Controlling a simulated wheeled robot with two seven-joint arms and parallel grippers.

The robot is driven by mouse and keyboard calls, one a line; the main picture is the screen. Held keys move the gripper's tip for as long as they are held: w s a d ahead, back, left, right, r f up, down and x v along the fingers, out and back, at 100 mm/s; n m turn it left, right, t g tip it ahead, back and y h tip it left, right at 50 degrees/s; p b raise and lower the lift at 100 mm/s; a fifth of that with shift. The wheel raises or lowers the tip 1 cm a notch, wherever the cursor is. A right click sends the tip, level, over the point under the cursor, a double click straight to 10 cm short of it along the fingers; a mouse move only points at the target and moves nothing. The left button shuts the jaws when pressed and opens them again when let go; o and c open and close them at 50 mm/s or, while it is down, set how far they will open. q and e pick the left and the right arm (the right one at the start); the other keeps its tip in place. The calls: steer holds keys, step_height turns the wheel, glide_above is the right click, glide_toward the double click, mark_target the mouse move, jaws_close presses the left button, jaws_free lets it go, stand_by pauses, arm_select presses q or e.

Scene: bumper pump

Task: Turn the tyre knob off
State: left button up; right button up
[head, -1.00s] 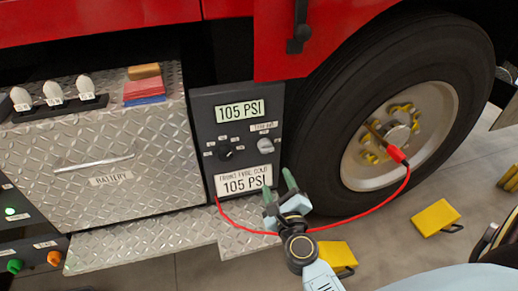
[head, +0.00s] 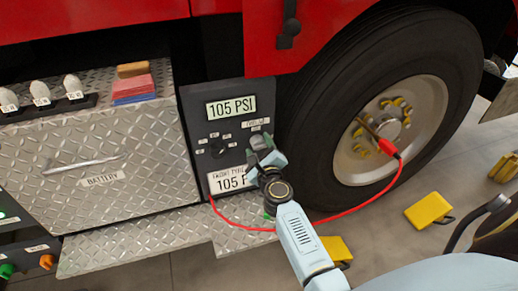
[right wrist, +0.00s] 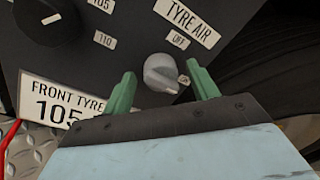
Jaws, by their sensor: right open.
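The tyre knob (right wrist: 160,72) is a grey rounded knob on the dark panel (right wrist: 110,55), just below the TYRE AIR label and near the OFF label. My right gripper (right wrist: 163,80) is open in the right wrist view. Its green fingertips stand on either side of the knob, with gaps, and I cannot tell how deep they reach. In the head view my right gripper (head: 262,150) is at the right side of the panel and covers most of the knob. My left gripper is not in view.
A black dial (head: 218,148) with numbers sits left of the knob. A display (head: 231,108) reads 105 PSI. A red hose (head: 330,217) runs from the panel to the tyre (head: 310,120) at the right. Yellow chocks (head: 428,210) lie on the floor.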

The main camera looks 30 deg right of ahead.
steer(key=c, duration=1)
